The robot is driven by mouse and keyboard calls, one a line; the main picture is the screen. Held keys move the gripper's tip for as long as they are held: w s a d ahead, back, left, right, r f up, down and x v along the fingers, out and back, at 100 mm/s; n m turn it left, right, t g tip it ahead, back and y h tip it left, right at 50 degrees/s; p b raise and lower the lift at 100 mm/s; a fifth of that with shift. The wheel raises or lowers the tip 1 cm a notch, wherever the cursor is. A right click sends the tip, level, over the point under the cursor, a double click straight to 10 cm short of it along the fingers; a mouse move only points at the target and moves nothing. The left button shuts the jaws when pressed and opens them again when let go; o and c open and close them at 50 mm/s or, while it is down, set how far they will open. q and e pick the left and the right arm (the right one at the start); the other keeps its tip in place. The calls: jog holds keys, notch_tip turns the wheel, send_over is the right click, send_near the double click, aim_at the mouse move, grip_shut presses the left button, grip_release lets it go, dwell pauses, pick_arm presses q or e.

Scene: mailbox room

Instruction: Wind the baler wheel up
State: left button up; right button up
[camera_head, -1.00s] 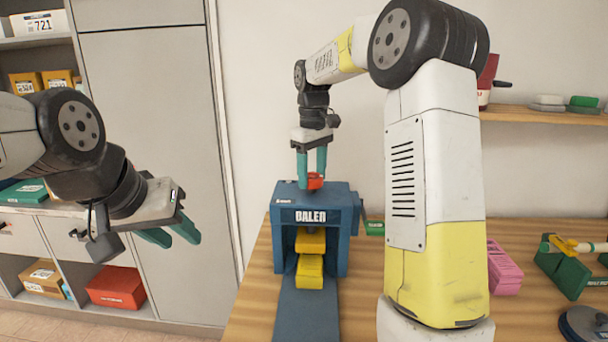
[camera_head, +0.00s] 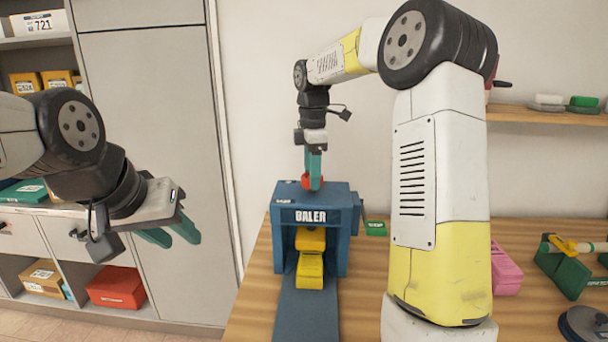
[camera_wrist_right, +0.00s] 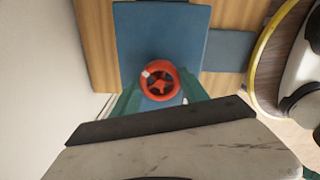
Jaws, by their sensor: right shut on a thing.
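The blue baler (camera_head: 341,228) stands on the wooden table, with its red wheel (camera_head: 306,182) on top. The wheel also shows in the right wrist view (camera_wrist_right: 158,80), with a pale mark at its upper left rim. My right gripper (camera_head: 314,186) points straight down at the baler's top and is shut on the wheel, its teal fingers at either side of the rim. Yellow blocks (camera_head: 310,262) sit in the baler's opening and on its front. My left gripper (camera_head: 172,238) is open and empty at the left, in front of the grey cabinet, away from the baler.
The wooden table (camera_head: 250,300) has bare space left of the baler. A small green box (camera_head: 376,228), a pink item (camera_head: 505,274) and a green tool (camera_head: 562,270) lie to the right. A wall shelf (camera_head: 540,114) is at the upper right.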

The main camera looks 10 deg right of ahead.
jog(key=n, duration=0.4)
jog(key=shift+r+n, duration=0.1)
jog(key=shift+n, duration=0.2)
jog(key=n, duration=0.3)
jog(key=shift+n, duration=0.3)
jog(key=n, duration=0.4)
jog(key=shift+n, duration=2.2)
jog(key=o, duration=1.4)
jog(key=shift+c, duration=0.2)
notch_tip(320, 180, up, 8)
jog(key=shift+f, duration=0.15)
